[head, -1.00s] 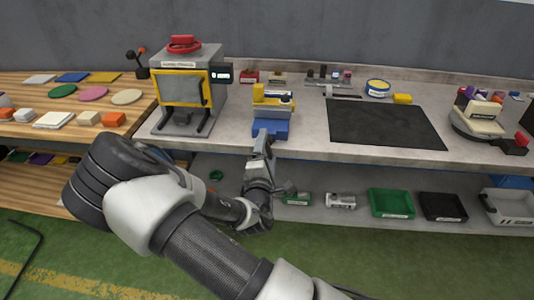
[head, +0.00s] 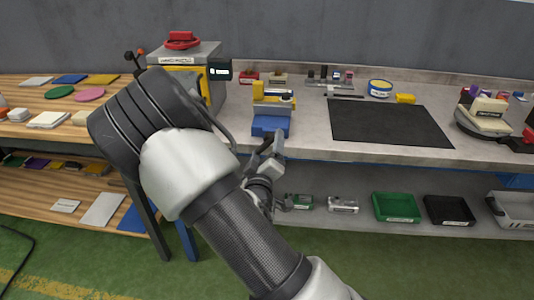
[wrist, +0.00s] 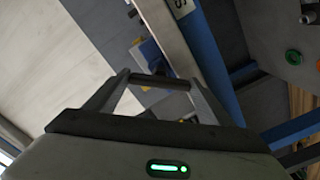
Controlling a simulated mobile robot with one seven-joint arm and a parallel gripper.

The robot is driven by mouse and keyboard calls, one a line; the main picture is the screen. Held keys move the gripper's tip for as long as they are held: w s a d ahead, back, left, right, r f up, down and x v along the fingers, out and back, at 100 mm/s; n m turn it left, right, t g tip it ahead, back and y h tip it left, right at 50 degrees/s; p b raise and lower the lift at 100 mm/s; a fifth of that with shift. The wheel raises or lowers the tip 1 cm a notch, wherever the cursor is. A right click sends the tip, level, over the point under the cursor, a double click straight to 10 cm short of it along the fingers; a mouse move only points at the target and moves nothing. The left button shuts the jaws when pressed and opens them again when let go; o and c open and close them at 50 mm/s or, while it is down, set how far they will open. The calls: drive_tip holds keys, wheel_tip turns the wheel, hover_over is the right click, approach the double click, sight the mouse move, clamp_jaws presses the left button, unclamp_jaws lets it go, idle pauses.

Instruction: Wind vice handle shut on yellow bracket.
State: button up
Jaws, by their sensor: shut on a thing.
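The blue vice (head: 270,126) stands at the front edge of the grey bench, left of the black mat. The yellow bracket (head: 260,98) stands upright at its top, beside grey jaw parts; whether the jaws touch it is too small to tell. My gripper (head: 272,144) is low in front of the vice, at the bench edge. In the wrist view my gripper (wrist: 160,82) has its fingers at the two ends of a dark bar, the vice handle (wrist: 160,81), and is shut on it. Part of the blue vice (wrist: 150,50) shows just beyond.
A grey machine with a red handwheel (head: 182,38) stands left of the vice, partly behind my arm. The black mat (head: 390,122) lies to the right. A green bin (head: 396,207) and a black bin (head: 448,210) sit on the lower shelf.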

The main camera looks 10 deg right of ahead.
drive_tip(key=m+b, duration=0.2)
drive_tip(key=m, duration=0.1)
drive_tip(key=m+b, duration=0.3)
drive_tip(key=shift+f+m, duration=0.2)
drive_tip(key=shift+m, duration=0.1)
drive_tip(key=m+b, duration=0.1)
drive_tip(key=m, duration=0.1)
drive_tip(key=shift+r+m, duration=0.1)
drive_tip(key=shift+m, duration=0.2)
drive_tip(key=m, duration=0.3)
drive_tip(key=shift+r+m, duration=0.1)
drive_tip(key=shift+m, duration=0.2)
drive_tip(key=m, duration=0.3)
drive_tip(key=shift+m, duration=0.4)
drive_tip(key=m, duration=0.7)
drive_tip(key=shift+a, duration=0.1)
drive_tip(key=shift+m, duration=1.7)
